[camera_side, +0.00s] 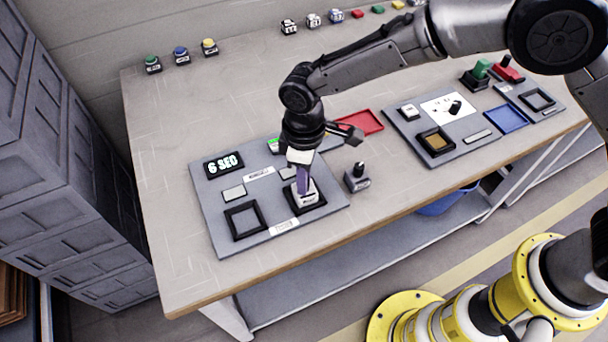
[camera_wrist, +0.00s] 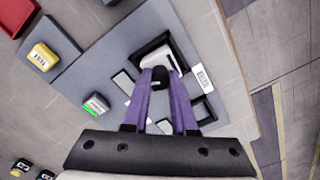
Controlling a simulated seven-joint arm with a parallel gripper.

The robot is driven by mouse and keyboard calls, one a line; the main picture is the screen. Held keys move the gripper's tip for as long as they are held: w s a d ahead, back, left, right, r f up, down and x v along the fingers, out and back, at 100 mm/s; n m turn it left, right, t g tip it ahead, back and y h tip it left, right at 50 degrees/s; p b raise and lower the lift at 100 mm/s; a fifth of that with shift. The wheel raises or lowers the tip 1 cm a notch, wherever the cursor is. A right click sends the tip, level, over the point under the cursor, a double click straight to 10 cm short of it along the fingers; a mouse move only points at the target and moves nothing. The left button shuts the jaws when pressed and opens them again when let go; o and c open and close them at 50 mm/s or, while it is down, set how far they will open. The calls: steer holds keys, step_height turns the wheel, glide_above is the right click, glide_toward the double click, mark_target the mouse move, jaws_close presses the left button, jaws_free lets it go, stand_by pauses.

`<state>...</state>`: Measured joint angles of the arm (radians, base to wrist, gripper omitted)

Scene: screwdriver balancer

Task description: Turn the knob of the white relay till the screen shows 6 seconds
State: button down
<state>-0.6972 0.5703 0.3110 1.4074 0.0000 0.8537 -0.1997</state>
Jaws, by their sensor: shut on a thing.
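The white relay (camera_side: 308,198) sits in the right black square frame of the grey panel (camera_side: 220,240); it also shows in the wrist view (camera_wrist: 158,57). My gripper (camera_side: 304,184) points down over it, its purple fingers shut on the relay's black knob (camera_wrist: 160,81). In the side view the fingers hide the knob. The screen (camera_side: 223,165) at the panel's back left reads 6 SEC in white on black, its last letter slightly unclear.
An empty black frame (camera_side: 245,221) lies left of the relay. A grey block with a black knob (camera_side: 358,176) stands just off the panel's right edge. A red tray (camera_side: 361,121) and a second panel (camera_side: 470,155) lie further right. Several coloured buttons line the table's back.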

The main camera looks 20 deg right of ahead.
stand_by(0.5)
steer(key=c, duration=0.7)
jaws_free()
step_height(320, 180, up, 14)
steer(key=shift+f, duration=0.1)
